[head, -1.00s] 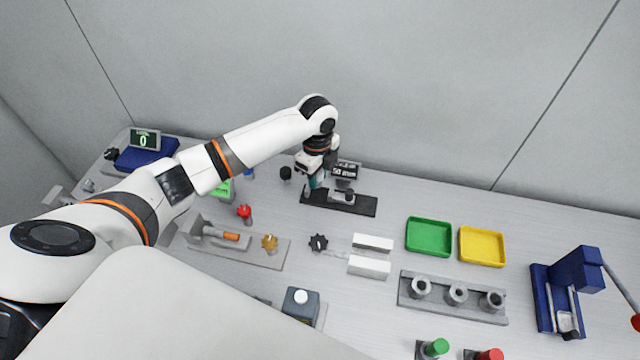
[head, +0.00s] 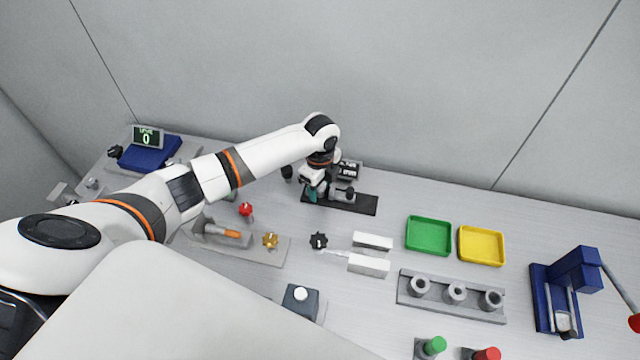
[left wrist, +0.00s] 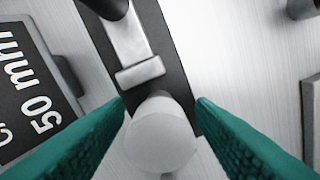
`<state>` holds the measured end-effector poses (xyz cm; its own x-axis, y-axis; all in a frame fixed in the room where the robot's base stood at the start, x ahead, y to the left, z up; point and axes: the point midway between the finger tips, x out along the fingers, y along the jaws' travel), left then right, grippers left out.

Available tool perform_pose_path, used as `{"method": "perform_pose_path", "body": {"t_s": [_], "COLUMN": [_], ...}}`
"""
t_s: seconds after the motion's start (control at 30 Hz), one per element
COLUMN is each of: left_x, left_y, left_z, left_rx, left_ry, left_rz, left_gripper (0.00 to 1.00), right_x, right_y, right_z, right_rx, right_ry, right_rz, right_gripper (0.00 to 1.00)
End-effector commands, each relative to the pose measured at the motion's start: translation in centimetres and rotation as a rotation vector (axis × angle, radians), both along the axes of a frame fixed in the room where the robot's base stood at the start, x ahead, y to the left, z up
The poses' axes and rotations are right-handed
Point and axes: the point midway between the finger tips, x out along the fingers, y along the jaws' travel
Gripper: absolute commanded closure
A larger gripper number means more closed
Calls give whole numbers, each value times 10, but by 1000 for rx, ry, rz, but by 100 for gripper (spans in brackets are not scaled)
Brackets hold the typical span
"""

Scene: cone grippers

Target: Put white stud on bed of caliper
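The caliper's black bed (head: 362,204) lies flat near the back middle of the table, with its display (head: 349,169) behind it. My left gripper (head: 312,197) is low at the left end of the bed. In the left wrist view its teal fingers (left wrist: 161,108) have the round white stud (left wrist: 161,142) between them, a fingertip close against each side. The stud overlaps the black bed (left wrist: 183,98) in that view, in front of the grey jaw (left wrist: 138,73). Whether its underside touches the bed is hidden. My right gripper is out of view.
Green (head: 429,236) and yellow (head: 482,246) trays stand right of the caliper. A grey holder with several sockets (head: 454,294), two white blocks (head: 369,265) and a blue press (head: 555,291) are nearer the front and right. A dark knob (head: 287,172) stands just left of the gripper.

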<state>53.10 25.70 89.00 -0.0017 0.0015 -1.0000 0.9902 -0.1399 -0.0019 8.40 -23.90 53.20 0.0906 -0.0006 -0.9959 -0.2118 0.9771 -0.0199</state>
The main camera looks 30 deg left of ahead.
Motion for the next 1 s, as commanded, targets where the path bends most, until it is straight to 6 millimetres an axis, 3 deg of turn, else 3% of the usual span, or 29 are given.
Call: {"method": "perform_pose_path", "body": {"t_s": [0.33, 0.8, 1.0], "left_x": [1, 2, 1], "left_y": [1, 0, 0], "left_z": [10, 102, 121], "left_rx": [1, -1, 0], "left_ry": [-2, -4, -1], "left_rz": [1, 0, 1], "left_gripper": [50, 50, 50], "right_x": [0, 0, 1], "right_y": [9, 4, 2], "right_z": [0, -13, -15], "right_rx": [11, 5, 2], "right_ry": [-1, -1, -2], "right_rz": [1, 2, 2], "right_gripper": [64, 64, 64]}}
